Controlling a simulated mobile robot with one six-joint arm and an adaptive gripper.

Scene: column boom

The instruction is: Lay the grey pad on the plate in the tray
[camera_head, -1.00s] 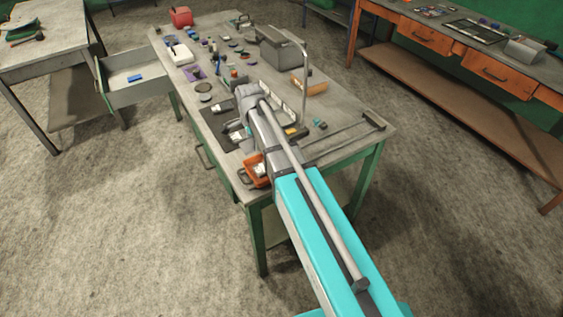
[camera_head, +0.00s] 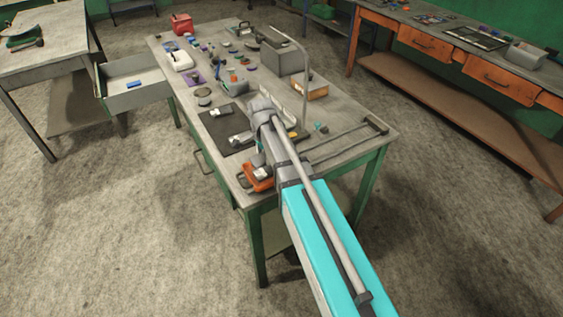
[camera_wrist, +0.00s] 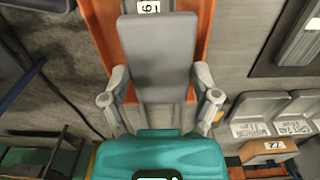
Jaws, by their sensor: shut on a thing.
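The grey pad (camera_wrist: 157,60) is a flat rounded slab in the wrist view. My gripper (camera_wrist: 158,85) is shut on it, with one finger on each side. The orange tray (camera_wrist: 207,20) lies beneath the pad, and its side walls show on both sides. A white number label (camera_wrist: 148,6) and a little grey surface show beyond the pad; most of the plate is hidden. I cannot tell whether the pad touches it. In the head view the orange tray (camera_head: 250,187) is at the table's near left corner, and the wrist partly hides the pad.
The table (camera_head: 330,147) carries a dark mat (camera_head: 213,125) left of my arm, a grey machine (camera_head: 285,57) and a bent grey post (camera_head: 304,80). Grey labelled bins (camera_wrist: 258,108) and an orange box (camera_wrist: 268,148) show right of the gripper in the wrist view.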

